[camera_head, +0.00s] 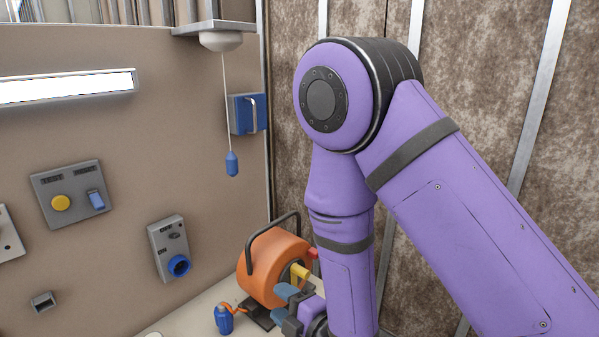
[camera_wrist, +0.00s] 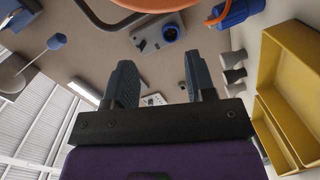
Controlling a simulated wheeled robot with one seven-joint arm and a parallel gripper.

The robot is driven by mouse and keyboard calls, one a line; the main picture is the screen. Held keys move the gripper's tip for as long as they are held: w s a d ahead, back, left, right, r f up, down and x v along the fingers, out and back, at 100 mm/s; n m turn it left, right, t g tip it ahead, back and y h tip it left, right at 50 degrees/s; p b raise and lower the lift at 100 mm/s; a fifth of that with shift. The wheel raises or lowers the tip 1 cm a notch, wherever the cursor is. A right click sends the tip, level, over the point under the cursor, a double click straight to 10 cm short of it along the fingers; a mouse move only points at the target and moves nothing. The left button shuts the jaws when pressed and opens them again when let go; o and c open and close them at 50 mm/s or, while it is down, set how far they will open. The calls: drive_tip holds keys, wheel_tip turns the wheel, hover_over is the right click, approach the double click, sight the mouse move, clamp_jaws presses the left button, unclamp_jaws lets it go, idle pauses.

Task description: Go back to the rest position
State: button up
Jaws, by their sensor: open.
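My arm is purple with dark bands and bends down from the right in the head view. My gripper (camera_wrist: 161,80) is open in the wrist view, with two blue-grey fingers apart and nothing between them. In the head view my gripper (camera_head: 288,295) shows only in part at the bottom, in front of the orange cable reel (camera_head: 268,262). I cannot tell whether it touches the reel. The reel has a dark handle and a yellow part. A blue plug (camera_head: 224,320) on an orange cord stands at its left, and also shows in the wrist view (camera_wrist: 232,12).
The wall carries a socket box (camera_head: 170,250) with a blue ring, a switch panel (camera_head: 72,195) with a yellow button, and a blue box (camera_head: 248,114). A blue pull-cord handle (camera_head: 232,163) hangs in front. Yellow trays (camera_wrist: 290,85) are at the right of the wrist view.

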drive_tip(key=w+d+r+m+g+h, duration=0.1)
drive_tip(key=w+d+r+m+h, duration=0.25)
drive_tip(key=d+r+m, duration=0.4)
drive_tip(key=w+d+r+m+h, duration=0.3)
drive_tip(key=d+r+m+h, duration=0.2)
drive_tip(key=d+r, duration=0.5)
drive_tip(key=s+d+r+m+g+h, duration=0.1)
drive_tip(key=s+d+r+m+g, duration=0.1)
drive_tip(key=s+d, duration=0.3)
drive_tip(key=s+d+r+m+g+h, duration=0.1)
drive_tip(key=s+d+r+m, duration=0.4)
drive_tip(key=s, duration=0.5)
drive_tip(key=s+d+r+m+g+h, duration=0.2)
drive_tip(key=s+d+r+m, duration=0.2)
drive_tip(key=s+d, duration=0.2)
drive_tip(key=shift+s+d+g, duration=0.15)
drive_tip(key=shift+s+g, duration=0.25)
drive_tip(key=shift+s, duration=0.85)
drive_tip(key=shift+m, duration=0.25)
